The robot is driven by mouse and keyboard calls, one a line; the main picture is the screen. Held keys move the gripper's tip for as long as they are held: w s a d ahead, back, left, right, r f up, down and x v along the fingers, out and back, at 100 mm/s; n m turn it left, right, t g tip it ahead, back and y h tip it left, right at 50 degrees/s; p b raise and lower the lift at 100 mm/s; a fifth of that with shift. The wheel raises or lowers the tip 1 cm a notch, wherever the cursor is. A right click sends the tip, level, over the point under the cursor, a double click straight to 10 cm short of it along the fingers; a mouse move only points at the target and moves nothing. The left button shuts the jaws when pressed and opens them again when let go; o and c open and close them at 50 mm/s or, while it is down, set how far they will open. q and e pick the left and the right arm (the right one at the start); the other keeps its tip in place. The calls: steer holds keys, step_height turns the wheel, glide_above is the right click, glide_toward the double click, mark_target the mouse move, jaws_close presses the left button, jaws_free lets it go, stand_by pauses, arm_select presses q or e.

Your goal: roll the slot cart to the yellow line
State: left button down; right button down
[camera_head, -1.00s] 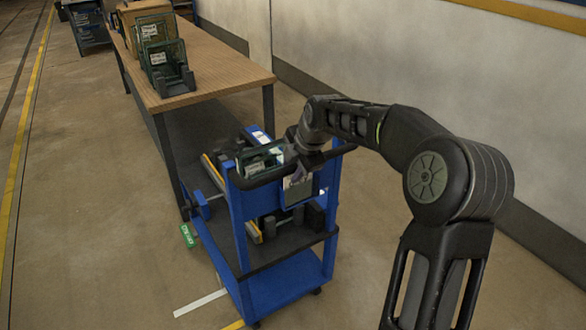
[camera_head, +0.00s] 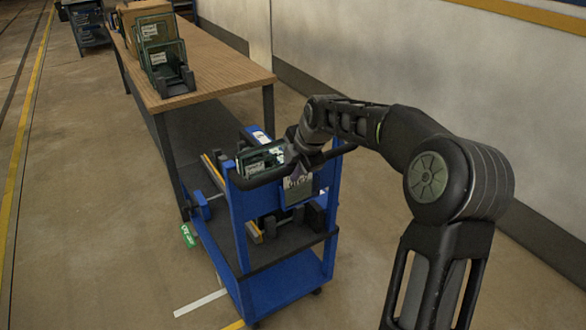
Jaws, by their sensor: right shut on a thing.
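The slot cart (camera_head: 262,286) is a blue frame with dark shelves and a black push handle (camera_head: 262,178) along its near top edge. It stands beside the front end of the wooden table. My right gripper (camera_head: 298,166) is at the right part of the handle and shut on it; the fingertips are partly hidden by the wrist. A short piece of yellow line (camera_head: 235,325) shows on the floor at the bottom edge, by the cart's near left corner. The cart hides where it goes from there. My left gripper is not in view.
The wooden table (camera_head: 225,70) holds green-edged panels in a dark rack (camera_head: 166,68) and a cardboard box. A white floor strip (camera_head: 200,303) and a green tag (camera_head: 188,236) lie left of the cart. A long yellow stripe (camera_head: 22,140) runs at far left. A wall stands right.

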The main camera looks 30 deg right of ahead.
steer(key=shift+s+f, duration=0.15)
steer(key=shift+s, duration=0.1)
stand_by(0.3)
steer(key=shift+s+b, duration=0.2)
steer(key=shift+b, duration=0.15)
steer(key=s+b, duration=0.6)
steer(key=s, duration=0.7)
steer(key=shift+s+a, duration=0.15)
stand_by(1.1)
stand_by(0.8)
